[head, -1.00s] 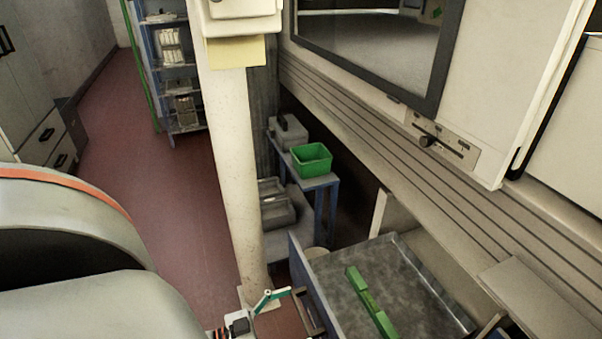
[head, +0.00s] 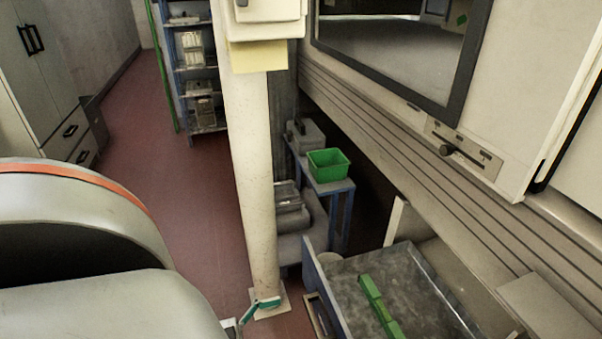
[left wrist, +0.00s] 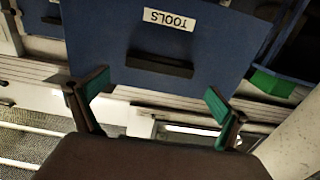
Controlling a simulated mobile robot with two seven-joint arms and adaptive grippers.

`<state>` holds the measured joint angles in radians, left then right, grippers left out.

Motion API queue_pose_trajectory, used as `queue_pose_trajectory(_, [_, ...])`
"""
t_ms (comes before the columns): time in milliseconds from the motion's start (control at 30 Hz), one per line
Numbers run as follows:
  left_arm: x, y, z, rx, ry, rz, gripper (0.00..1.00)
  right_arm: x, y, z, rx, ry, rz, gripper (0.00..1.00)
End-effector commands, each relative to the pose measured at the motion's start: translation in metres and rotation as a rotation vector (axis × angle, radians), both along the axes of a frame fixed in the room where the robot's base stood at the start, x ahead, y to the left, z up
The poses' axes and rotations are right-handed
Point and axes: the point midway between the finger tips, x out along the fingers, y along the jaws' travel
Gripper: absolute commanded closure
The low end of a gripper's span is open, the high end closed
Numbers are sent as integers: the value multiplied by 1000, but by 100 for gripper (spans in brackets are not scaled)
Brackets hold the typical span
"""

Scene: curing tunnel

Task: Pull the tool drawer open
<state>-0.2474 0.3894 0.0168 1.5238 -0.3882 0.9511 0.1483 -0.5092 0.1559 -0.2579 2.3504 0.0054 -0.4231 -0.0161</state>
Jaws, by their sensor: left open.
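The tool drawer stands open in the head view, its grey metal inside (head: 400,275) showing, with a green tool (head: 380,305) lying in it. Its blue front (left wrist: 225,45) fills the top of the left wrist view, with a white TOOLS label (left wrist: 169,19) upside down and a dark bar handle (left wrist: 160,65). The handle (head: 322,317) also shows in the head view. My left gripper (left wrist: 157,90) is open and empty, its green-tipped fingers spread in front of the drawer front, apart from the handle. It shows at the lower edge of the head view (head: 254,311). My right gripper is out of view.
A pale column (head: 255,190) stands left of the drawer, its foot close to my left gripper. Behind the drawer is a blue-legged stand with a green bin (head: 328,164). A ribbed machine side (head: 400,140) runs along the right. Red floor (head: 150,170) is clear at left.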

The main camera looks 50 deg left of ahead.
Motion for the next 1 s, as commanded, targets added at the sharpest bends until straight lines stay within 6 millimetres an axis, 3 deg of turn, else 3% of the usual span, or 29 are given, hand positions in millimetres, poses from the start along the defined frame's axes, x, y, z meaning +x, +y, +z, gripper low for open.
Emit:
queue_pose_trajectory(200, [-39, 14, -1, 1, 4, 0, 0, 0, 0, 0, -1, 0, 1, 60])
queue_pose_trajectory(400, [-57, 20, -1, 1, 2, -1, 0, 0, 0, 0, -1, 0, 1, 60])
queue_pose_trajectory(1000, [-59, 22, 0, 0, 1, 0, 0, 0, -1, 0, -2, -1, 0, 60])
